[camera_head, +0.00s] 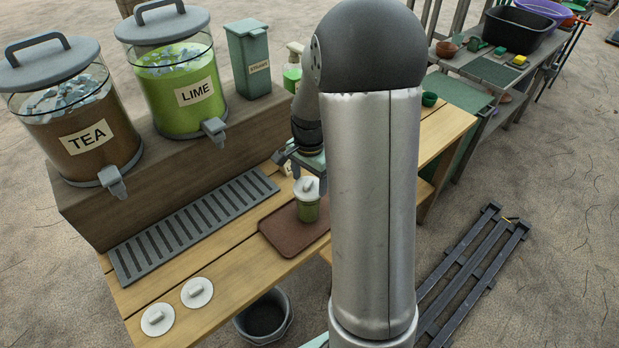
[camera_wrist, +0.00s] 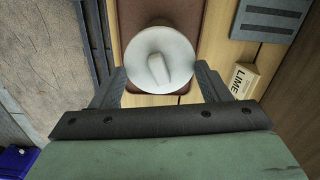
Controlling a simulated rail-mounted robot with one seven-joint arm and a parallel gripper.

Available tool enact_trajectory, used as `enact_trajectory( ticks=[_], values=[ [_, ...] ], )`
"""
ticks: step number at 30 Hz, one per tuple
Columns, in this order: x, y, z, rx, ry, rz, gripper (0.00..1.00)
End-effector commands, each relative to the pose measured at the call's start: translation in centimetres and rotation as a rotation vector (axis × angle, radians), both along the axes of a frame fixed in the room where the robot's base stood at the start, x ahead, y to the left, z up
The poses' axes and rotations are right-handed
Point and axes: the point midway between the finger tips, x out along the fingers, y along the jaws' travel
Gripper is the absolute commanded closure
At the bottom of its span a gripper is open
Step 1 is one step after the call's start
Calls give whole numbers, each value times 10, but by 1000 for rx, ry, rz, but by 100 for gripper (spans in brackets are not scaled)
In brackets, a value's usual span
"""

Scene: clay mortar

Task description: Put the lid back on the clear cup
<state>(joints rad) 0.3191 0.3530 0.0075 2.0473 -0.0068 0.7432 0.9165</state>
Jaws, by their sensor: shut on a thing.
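The clear cup (camera_head: 307,210) holds green drink and stands upright on a brown tray (camera_head: 281,238). A round white lid (camera_head: 306,187) with a raised handle is at the cup's mouth and looks about level. I cannot tell whether it is fully seated or a hair above the rim. My gripper (camera_head: 304,178) is at the lid, its fingers on either side.
Two spare white lids (camera_head: 197,292) (camera_head: 157,319) lie on the front of the wooden table. A grey drip grate (camera_head: 195,225) lies left of the tray. Tea (camera_head: 73,115) and lime (camera_head: 178,85) dispensers stand behind on a raised shelf. A LIME block (camera_wrist: 240,77) lies near my gripper.

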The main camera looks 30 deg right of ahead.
Motion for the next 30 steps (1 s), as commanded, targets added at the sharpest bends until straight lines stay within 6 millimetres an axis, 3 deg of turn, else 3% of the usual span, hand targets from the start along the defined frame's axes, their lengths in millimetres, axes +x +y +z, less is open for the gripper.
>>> enact_trajectory(
  ticks=[29,30],
  values=[
    [0,0,-2,0,0,1,51],
    [0,0,-2,0,0,1,19]
  ],
)
